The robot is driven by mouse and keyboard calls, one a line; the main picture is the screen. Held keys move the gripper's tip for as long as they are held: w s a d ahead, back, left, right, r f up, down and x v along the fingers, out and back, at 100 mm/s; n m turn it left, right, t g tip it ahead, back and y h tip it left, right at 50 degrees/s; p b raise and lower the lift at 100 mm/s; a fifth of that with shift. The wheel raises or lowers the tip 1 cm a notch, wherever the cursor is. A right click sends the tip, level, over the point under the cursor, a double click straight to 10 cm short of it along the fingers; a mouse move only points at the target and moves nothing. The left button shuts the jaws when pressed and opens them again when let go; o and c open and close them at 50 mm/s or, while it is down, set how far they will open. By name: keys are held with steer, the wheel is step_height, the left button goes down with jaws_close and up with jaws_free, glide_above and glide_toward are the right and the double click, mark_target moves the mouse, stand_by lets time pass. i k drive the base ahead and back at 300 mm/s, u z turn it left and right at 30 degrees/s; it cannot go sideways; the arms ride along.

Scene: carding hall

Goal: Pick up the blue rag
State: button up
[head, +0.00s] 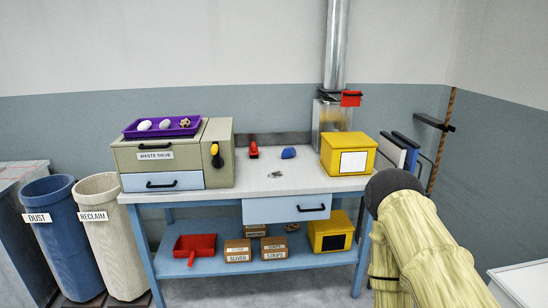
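The blue rag (288,153) is a small crumpled lump. It lies toward the back of the light worktop (240,196), right of a red-handled tool (254,150) and left of a yellow box (348,154). Nothing covers it in the head view. My arm shows at the lower right, but my gripper is not in view.
A grey-green waste sieve (158,155) with a purple tray (128,132) on top stands left on the bench. Small grey bits (275,174) lie in front of the rag. A metal duct (336,45) rises behind the yellow box. Bins (50,235) stand at left.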

mark_target(289, 152)
steer(key=u, duration=0.05)
steer(key=i, duration=1.45)
steer(key=u, duration=0.1)
